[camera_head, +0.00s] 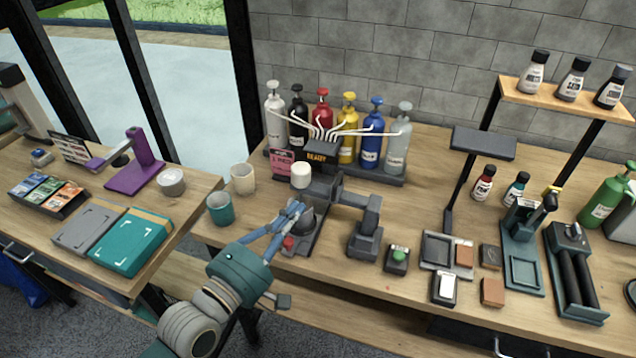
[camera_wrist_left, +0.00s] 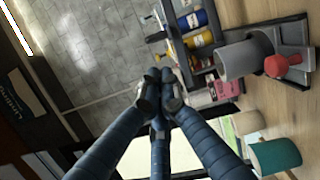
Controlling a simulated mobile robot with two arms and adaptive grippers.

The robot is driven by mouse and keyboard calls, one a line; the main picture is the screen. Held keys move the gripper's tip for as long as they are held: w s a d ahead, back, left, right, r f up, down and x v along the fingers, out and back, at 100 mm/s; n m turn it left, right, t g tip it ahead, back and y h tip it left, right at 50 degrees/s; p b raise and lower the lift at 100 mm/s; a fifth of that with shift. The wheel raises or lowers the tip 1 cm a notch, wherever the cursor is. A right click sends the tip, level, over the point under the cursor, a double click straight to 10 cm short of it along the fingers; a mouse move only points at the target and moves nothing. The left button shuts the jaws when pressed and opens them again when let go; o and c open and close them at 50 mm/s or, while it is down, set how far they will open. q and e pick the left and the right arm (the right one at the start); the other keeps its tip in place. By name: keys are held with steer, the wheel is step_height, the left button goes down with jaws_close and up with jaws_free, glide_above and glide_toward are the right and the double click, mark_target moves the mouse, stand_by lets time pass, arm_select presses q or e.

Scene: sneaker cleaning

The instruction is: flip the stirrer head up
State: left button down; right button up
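The dark grey stirrer (camera_head: 366,222) stands in the middle of the workbench. Its head (camera_head: 325,188) reaches left from the upright column, near a grey cup on the stirrer's base. The cup (camera_wrist_left: 238,58) shows more fully in the left wrist view, beside a red knob (camera_wrist_left: 278,66). In the head view the red knob (camera_head: 289,243) is at the front left of the base. My left gripper (camera_head: 294,213) is at the left side of the stirrer, partly covering the cup. Its blue fingers come together at the tips (camera_wrist_left: 160,88), with nothing seen between them. My right gripper is not in view.
Colored pump bottles (camera_head: 348,130) stand behind the stirrer, with a white cup (camera_head: 301,176) in front of them. A teal cup (camera_head: 220,209) and a cream cup (camera_head: 243,179) stand to the left. A green button box (camera_head: 397,260) is to the right.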

mark_target(321, 192)
arm_select(q)
steer(key=shift+w, duration=0.1)
steer(key=p+x, duration=0.2)
steer(key=x, duration=0.8)
steer(key=shift+f, duration=0.1)
